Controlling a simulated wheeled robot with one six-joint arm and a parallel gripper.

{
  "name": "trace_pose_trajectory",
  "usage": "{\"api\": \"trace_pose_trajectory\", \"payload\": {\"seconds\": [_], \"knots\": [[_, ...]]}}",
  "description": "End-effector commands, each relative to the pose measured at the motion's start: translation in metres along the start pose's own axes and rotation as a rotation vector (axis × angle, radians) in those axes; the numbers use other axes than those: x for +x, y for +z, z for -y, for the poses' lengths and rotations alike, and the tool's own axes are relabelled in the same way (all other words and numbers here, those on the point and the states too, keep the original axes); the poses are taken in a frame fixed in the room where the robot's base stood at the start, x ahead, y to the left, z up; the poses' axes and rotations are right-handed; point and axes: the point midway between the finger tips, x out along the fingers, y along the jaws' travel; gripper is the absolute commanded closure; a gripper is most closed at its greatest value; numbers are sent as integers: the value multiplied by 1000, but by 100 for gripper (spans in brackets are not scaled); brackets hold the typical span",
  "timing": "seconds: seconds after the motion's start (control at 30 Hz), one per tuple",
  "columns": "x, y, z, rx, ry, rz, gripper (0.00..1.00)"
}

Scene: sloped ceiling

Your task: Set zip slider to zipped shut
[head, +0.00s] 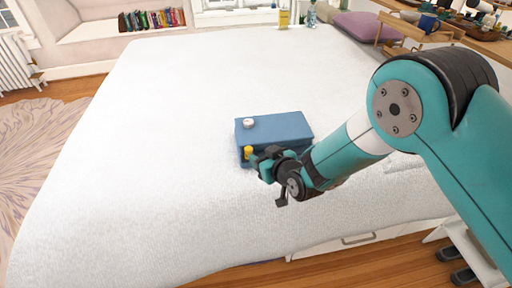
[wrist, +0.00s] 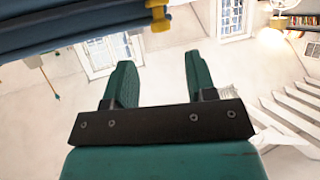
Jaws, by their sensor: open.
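A blue box (head: 280,125) sits on the white bed, with a yellow piece (head: 248,152) at the left end of its front side; this looks like the zip slider. In the wrist view the blue box (wrist: 70,22) fills the upper left, and the yellow piece (wrist: 157,16) hangs at its right end. My gripper (head: 259,158) is at the box's front, close beside the yellow piece. In the wrist view my gripper (wrist: 158,72) is open with nothing between its fingers; the yellow piece lies beyond the fingertips. Part of the box's front is hidden behind my gripper.
A small white round thing (head: 248,123) is on the box top. The white bed (head: 150,150) is wide and clear around the box. A purple pillow (head: 368,27) and a wooden shelf (head: 488,45) with small items are at the back right.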

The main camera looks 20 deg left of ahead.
Motion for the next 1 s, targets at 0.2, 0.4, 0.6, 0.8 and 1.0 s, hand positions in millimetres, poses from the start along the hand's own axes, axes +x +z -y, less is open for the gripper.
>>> {"api": "trace_pose_trajectory", "payload": {"seconds": [0.2,0.4,0.6,0.8,1.0], "knots": [[39,1,1,0,0,0,49],[60,0,1,0,-1,0,49],[65,0,1,0,0,2,49],[65,0,1,0,0,1,49],[65,0,1,0,0,1,95]]}}
